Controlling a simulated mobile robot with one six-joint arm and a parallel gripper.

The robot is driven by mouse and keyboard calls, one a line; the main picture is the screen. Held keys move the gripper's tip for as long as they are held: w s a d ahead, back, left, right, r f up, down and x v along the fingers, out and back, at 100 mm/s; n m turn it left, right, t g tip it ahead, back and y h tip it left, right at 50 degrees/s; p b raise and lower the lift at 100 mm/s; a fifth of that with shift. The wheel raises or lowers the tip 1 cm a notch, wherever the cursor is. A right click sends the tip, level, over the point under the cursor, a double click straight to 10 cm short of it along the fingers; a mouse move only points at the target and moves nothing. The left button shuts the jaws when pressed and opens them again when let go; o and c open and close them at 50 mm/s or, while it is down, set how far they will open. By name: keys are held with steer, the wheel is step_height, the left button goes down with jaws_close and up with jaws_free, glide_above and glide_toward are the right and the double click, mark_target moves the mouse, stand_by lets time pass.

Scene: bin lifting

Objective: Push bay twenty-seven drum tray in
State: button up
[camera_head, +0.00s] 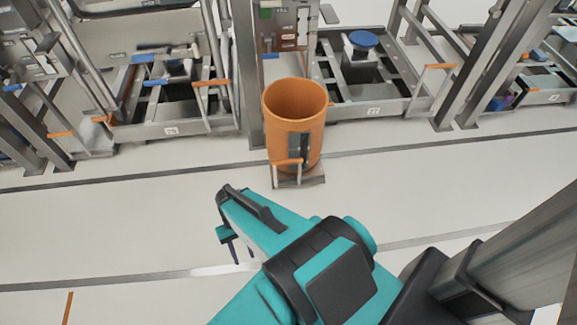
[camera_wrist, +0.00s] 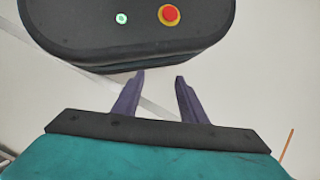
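The bay twenty-seven drum tray (camera_head: 395,107) is the grey metal frame at the upper right in the head view, with a white "27" label (camera_head: 374,111) on its front edge. A dark drum-like unit with a blue top (camera_head: 363,39) stands on it. An orange-topped handle (camera_head: 440,67) rises at its right side. My gripper (camera_head: 241,250) is over the pale floor, well in front of the tray and apart from it. In the wrist view its two dark fingers (camera_wrist: 159,78) are spread with nothing between them. The tray does not show in the wrist view.
An orange bin (camera_head: 293,130) stands on a small metal base before the left end of the tray. Another tray (camera_head: 200,127) is to its left, and a further bay (camera_head: 540,88) is at the right. Metal uprights (camera_head: 474,70) separate bays. The floor (camera_head: 120,215) in front is clear.

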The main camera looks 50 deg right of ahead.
steer(key=w+d+f+m+t+y+b, duration=0.3)
steer(key=w+d+f+m+y+b, duration=0.25)
steer(key=w+d+b, duration=0.35)
steer(key=m+t+b, duration=1)
steer(key=t+b, duration=0.5)
steer(key=b, duration=0.2)
glide_toward(288, 161)
steer(key=s+d, duration=0.2)
steer(key=s, duration=0.1)
steer(key=shift+f+n+h, duration=0.1)
steer(key=shift+n+h, duration=0.15)
steer(key=b+x, duration=0.4)
steer(key=x, duration=0.8)
steer(key=shift+b, duration=0.4)
steer(key=shift+x, duration=0.95)
